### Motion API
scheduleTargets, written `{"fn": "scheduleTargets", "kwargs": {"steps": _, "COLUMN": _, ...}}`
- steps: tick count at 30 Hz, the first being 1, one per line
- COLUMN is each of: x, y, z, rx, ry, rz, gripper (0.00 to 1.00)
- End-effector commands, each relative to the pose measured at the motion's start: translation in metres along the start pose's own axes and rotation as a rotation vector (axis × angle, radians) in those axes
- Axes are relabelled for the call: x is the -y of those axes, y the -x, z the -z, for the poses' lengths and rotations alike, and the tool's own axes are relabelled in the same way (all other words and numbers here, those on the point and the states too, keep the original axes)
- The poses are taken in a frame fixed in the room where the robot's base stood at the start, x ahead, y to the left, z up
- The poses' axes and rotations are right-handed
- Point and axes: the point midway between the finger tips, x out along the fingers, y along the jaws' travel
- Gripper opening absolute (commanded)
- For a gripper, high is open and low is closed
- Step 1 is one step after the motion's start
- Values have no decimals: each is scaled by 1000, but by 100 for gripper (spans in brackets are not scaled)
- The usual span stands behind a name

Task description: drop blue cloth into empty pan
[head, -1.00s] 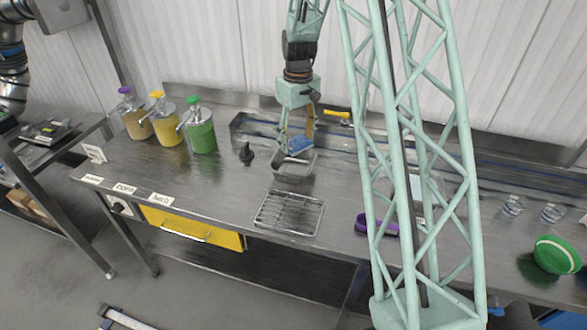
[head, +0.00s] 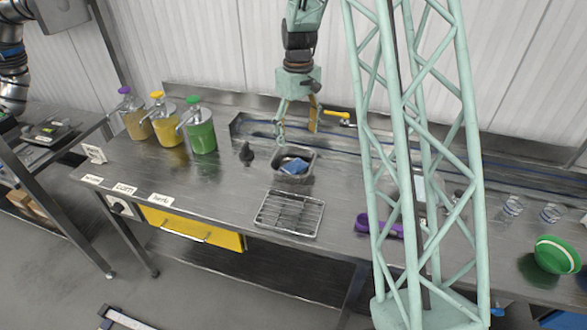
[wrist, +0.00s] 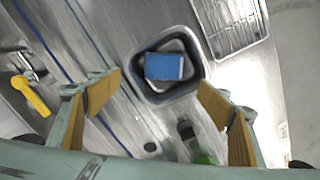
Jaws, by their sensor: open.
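The blue cloth (head: 294,166) lies inside the grey metal pan (head: 280,177) on the steel counter. In the wrist view the blue cloth (wrist: 164,67) rests within the walls of the pan (wrist: 150,96), apart from the fingers. My gripper (head: 298,126) is above the pan in the head view, open and empty. In the wrist view its two tan-padded fingers (wrist: 160,95) are spread wide, one on each side of the pan.
A wire rack (head: 289,214) lies in front of the pan. Several pump dispensers (head: 201,130) stand to the left, with a small dark object (head: 246,154) nearer the pan. A yellow-handled tap (head: 338,114) is behind. A purple item (head: 378,226) lies to the right.

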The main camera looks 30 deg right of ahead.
Motion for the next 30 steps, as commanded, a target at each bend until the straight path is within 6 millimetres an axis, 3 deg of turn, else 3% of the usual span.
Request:
{"fn": "scheduleTargets", "kwargs": {"steps": 15, "x": 0, "y": 72, "z": 0, "rx": -1, "ry": 0, "rz": -1, "gripper": 72}}
{"fn": "scheduleTargets", "kwargs": {"steps": 21, "x": 0, "y": 86, "z": 0, "rx": -1, "ry": 0, "rz": -1, "gripper": 72}}
{"fn": "scheduleTargets", "kwargs": {"steps": 30, "x": 0, "y": 89, "z": 0, "rx": 0, "ry": 0, "rz": 0, "gripper": 72}}
